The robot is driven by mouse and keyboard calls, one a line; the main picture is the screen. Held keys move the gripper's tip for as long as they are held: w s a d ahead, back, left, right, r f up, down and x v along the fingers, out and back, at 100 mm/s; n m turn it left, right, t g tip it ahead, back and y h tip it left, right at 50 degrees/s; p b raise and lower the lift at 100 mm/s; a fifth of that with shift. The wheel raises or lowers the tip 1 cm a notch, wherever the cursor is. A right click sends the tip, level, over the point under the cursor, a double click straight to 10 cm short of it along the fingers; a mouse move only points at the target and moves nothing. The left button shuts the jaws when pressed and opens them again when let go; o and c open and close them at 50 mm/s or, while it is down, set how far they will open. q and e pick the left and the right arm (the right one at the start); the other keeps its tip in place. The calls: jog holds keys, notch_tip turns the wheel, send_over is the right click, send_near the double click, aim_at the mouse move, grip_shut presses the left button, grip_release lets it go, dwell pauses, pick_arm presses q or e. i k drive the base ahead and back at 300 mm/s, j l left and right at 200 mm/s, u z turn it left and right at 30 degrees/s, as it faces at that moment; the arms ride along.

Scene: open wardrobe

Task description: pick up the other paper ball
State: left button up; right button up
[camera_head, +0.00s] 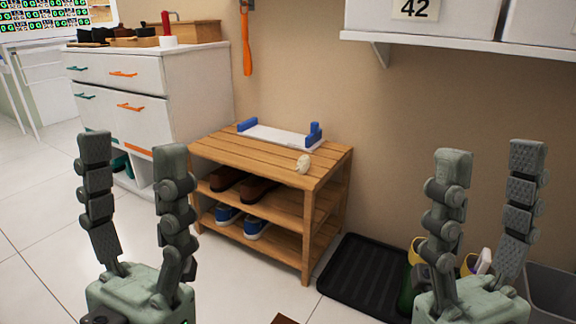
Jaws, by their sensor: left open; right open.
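No other paper ball can be made out. My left gripper (134,150) is open and empty, in front of the rack and to its left. My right gripper (490,155) is open and empty, well to the right of the rack. Neither gripper touches the ball or the rack.
A white tray with blue ends (280,136) sits at the back of the rack top. Brown shoes (256,191) and blue shoes (257,228) fill lower shelves. A black mat (362,275) lies right of the rack. A white cabinet (150,90) stands left; a wall shelf (470,43) overhangs right.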

aim_at(304, 164)
jog(key=i+j, duration=0.2)
jog(key=i, duration=0.3)
jog(key=i+j, duration=0.15)
jog(key=i, duration=0.35)
jog(key=i+z, duration=0.15)
jog(key=z, duration=0.3)
jog(key=i+j+z, duration=0.1)
jog(key=z, duration=0.35)
jog(key=i+j+z, duration=0.1)
jog(key=z, duration=0.35)
jog(key=j, duration=0.1)
